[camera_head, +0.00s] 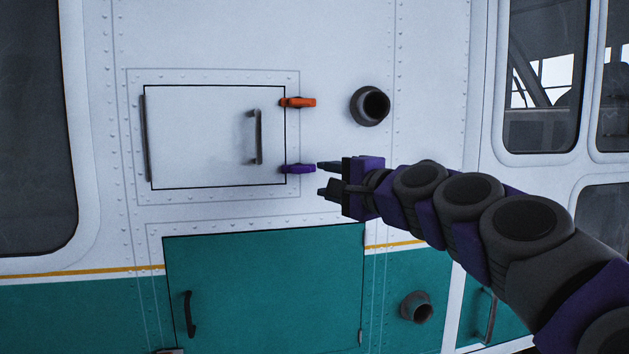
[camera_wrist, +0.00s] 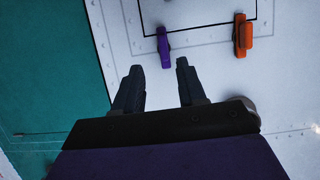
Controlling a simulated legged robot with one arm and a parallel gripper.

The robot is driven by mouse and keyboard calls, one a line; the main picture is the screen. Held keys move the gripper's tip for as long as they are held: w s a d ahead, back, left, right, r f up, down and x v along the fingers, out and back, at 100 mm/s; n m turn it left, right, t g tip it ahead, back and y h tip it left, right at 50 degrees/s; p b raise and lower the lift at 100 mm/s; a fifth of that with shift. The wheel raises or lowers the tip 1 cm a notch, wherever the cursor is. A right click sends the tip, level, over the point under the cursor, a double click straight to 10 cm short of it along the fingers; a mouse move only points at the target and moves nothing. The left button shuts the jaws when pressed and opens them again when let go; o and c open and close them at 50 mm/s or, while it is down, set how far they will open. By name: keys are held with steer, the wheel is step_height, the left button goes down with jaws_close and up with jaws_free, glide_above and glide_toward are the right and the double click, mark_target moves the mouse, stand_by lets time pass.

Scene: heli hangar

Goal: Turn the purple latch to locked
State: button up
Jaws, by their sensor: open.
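The purple latch (camera_head: 298,169) sits at the lower right edge of a closed white hatch door (camera_head: 205,135). It lies roughly horizontal, with its left end at the door's edge. My gripper (camera_head: 325,178) is just right of the latch, apart from it, open and empty. In the wrist view the purple latch (camera_wrist: 164,47) lies ahead of the open fingers (camera_wrist: 158,80), nearer the left finger. The orange latch (camera_head: 298,102) is above the purple one on the same door edge and also lies horizontal; it shows at right in the wrist view (camera_wrist: 242,35).
A dark handle (camera_head: 258,137) stands out from the white door. A round dark pipe fitting (camera_head: 370,106) sticks out above my gripper, and another (camera_head: 416,307) sits lower right. A teal panel (camera_head: 265,290) with its own handle (camera_head: 189,314) is below. Windows flank the wall.

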steer(key=v, duration=0.7)
